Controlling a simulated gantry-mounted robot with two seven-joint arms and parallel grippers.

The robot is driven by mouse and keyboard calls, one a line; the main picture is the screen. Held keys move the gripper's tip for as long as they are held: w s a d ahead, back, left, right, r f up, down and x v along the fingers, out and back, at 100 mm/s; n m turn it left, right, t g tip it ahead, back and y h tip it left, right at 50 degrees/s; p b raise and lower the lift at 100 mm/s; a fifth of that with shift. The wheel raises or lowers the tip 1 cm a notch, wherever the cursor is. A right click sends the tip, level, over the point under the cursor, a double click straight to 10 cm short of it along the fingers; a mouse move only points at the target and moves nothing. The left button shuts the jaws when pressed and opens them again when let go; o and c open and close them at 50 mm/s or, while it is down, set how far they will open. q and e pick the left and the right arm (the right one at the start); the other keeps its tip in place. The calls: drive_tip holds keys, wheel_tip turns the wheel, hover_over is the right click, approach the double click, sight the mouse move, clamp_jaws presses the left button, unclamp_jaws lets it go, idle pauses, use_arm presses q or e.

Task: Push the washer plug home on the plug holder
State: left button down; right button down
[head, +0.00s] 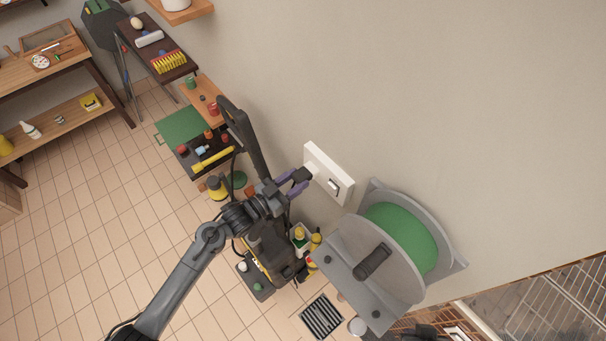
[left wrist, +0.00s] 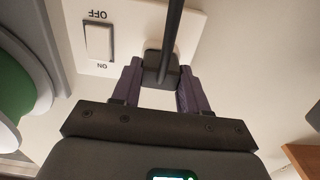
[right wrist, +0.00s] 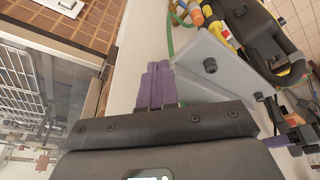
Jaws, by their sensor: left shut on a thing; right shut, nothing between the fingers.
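The plug holder (head: 322,161) is a white plate on the wall with a rocker switch. It also shows in the left wrist view (left wrist: 129,14), with OFF and ON marks by the switch (left wrist: 99,41). My left gripper (head: 303,179) is at the plate, its purple fingers on either side of the dark washer plug (left wrist: 157,70). A black cord (left wrist: 174,22) runs from the plug across the plate. The plug's front faces the plate; its pins are hidden, so I cannot tell how deep it sits. My right gripper (right wrist: 158,84) is shut and empty, away from the plate.
A grey reel with a green drum (head: 399,235) is mounted on the wall just right of the plate. A black and yellow machine (head: 270,245) and a small white bin stand below. Wire racks (head: 565,300) are at lower right. The tiled floor at left is largely clear.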

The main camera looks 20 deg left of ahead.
sight(295, 181)
use_arm(q)
drive_tip(key=shift+s+a, duration=0.3)
drive_tip(key=shift+s, duration=0.1)
drive_tip(key=shift+p, duration=0.3)
drive_tip(key=shift+s+a, duration=0.1)
drive_tip(key=shift+s, duration=0.05)
idle(0.3)
drive_tip(key=shift+p+v, duration=0.95)
drive_tip(key=shift+v, duration=0.7)
drive_tip(key=shift+s+a, duration=0.3)
drive_tip(key=shift+s, duration=0.1)
